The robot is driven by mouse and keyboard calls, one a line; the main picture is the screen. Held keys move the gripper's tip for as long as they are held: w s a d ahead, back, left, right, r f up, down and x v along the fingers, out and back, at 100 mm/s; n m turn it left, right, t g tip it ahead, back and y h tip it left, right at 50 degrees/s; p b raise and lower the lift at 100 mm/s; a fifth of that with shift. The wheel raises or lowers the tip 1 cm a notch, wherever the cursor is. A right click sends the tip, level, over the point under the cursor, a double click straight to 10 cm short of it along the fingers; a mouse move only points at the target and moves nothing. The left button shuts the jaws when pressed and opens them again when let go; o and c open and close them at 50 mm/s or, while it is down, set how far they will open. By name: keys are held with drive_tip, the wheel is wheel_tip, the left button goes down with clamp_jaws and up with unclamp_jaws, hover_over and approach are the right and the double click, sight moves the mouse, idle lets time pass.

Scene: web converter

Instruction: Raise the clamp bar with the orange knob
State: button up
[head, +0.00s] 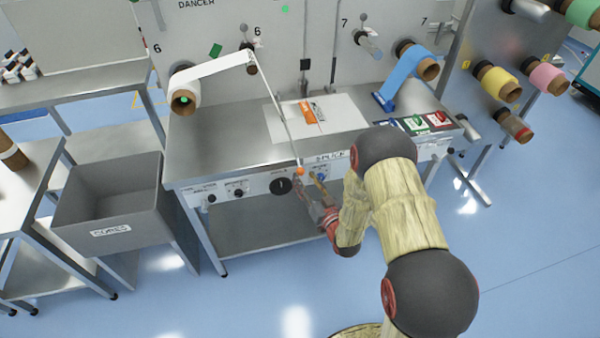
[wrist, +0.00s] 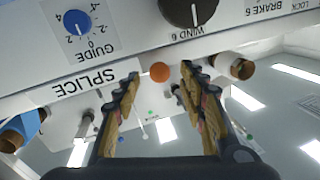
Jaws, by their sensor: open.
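The orange knob (head: 300,171) sits at the front edge of the steel splice table, at the near end of a thin pale bar or strip (head: 287,128) that runs back and up to the left. I cannot tell clamp bar from web along that line. In the wrist view the orange knob (wrist: 160,72) shows between the fingertips, with space on both sides. My gripper (head: 307,180) is open and empty, just below and in front of the knob. I cannot tell how far the fingers reach around it.
The table front carries a black WIND 6 dial (wrist: 190,8) and a blue GUIDE dial (wrist: 76,22) close to the fingers. A pale mat (head: 345,117) with an orange tool (head: 307,111) lies on the table. A grey cores bin (head: 108,200) stands left. Floor in front is clear.

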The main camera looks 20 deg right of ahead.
sight(300, 170)
drive_tip(key=shift+w+a+b, duration=0.2)
drive_tip(key=shift+w+a, duration=0.05)
drive_tip(key=shift+w, duration=0.9)
drive_tip(key=shift+w+a+b, duration=0.15)
drive_tip(key=shift+w+a, duration=0.05)
drive_tip(key=shift+w, duration=0.95)
drive_tip(key=c, duration=0.4)
clamp_jaws()
